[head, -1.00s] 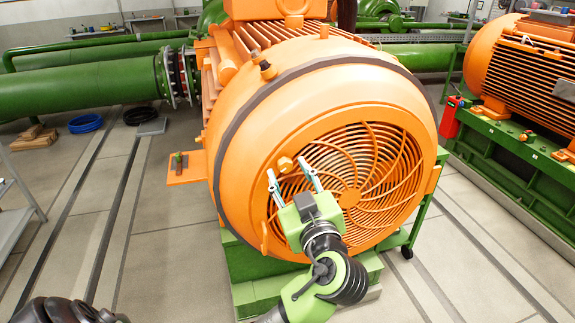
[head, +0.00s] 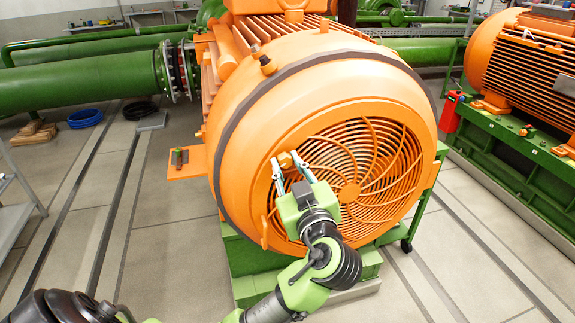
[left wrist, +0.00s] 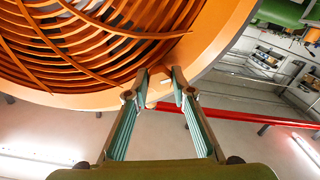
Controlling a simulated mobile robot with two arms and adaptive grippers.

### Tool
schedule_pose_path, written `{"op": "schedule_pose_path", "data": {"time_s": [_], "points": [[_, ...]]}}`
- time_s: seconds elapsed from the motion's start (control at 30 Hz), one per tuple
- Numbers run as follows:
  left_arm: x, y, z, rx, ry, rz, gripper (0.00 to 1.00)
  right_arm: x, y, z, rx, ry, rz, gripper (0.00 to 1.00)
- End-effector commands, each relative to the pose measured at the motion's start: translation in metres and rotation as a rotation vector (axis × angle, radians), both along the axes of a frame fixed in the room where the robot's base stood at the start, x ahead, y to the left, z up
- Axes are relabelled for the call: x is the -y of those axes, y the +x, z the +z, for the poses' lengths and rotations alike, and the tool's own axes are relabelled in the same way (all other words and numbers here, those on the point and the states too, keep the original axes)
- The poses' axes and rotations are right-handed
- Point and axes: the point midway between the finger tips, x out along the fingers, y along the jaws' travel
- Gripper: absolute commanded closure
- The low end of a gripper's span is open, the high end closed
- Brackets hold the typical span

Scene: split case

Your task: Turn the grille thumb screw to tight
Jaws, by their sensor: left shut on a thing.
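In the left wrist view the fingertips (left wrist: 161,83) meet around the screw (left wrist: 155,88) at the grille's edge. The fingers partly hide the screw, and its turn angle cannot be read. My right gripper is not in view.
The big orange motor (head: 240,110) stands on a green base (head: 255,290). An orange side plate (head: 185,166) juts out at its left. A second orange motor (head: 520,65) is at the right.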

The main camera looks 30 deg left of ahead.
Motion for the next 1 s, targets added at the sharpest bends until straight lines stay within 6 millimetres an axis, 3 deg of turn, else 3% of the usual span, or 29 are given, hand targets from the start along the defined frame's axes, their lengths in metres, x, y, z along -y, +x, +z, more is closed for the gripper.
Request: {"op": "schedule_pose_path", "data": {"time_s": [0.47,1.0], "points": [[-0.001,-0.001,0.002,-0.256,0.215,0.002,0.99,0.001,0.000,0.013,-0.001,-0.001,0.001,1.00],[-0.001,-0.001,0.004,-0.646,0.551,0.001,0.99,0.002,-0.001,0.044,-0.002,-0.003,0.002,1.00]]}}
